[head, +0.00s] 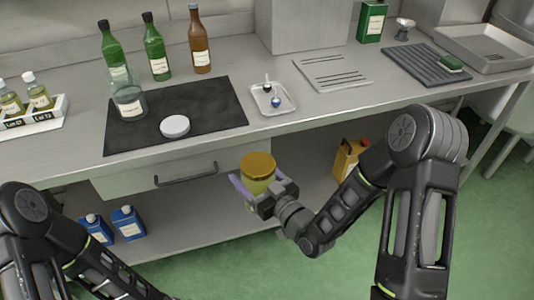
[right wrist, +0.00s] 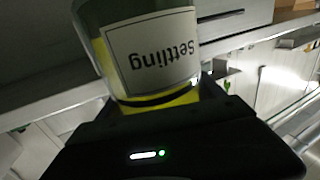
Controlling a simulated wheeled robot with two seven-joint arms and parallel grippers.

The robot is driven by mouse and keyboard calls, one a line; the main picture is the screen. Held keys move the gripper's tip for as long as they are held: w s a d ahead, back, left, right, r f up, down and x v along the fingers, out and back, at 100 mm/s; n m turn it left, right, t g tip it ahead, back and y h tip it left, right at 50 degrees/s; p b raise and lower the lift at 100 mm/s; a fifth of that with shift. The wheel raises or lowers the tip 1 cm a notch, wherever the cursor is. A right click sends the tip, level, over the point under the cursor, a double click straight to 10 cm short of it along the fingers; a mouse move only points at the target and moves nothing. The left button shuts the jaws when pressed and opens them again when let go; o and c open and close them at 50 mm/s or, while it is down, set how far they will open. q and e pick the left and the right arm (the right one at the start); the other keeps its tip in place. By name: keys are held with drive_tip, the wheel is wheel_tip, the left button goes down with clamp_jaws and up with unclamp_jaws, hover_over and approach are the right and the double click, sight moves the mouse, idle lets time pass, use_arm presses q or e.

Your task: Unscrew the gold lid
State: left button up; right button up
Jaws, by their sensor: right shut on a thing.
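The gold lid (head: 258,164) sits on top of a glass jar (head: 257,186) with yellow content, held upright in front of the worktop's edge. My right gripper (head: 254,193) is shut around the jar's body, below the lid. In the right wrist view the jar (right wrist: 150,50) fills the top, with a white label reading "settling" upside down; the lid does not show there. My left arm shows at the lower left of the head view, but its gripper is out of the picture.
A black mat (head: 220,108) on the worktop carries an open glass jar (head: 129,102) and a white lid (head: 175,126). Tall bottles (head: 156,48) stand behind. A small tray (head: 271,101) lies right of the mat. A drawer handle (head: 186,175) is left of the held jar.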

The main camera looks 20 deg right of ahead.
drive_tip(key=s+a+f+n+g+y, duration=0.2)
drive_tip(key=s+a+n+y, duration=0.1)
drive_tip(key=a, duration=0.3)
drive_tip(key=shift+s+a+f+g+y, duration=0.35)
drive_tip(key=shift+s+a+g+y, duration=0.05)
drive_tip(key=shift+s+y, duration=0.4)
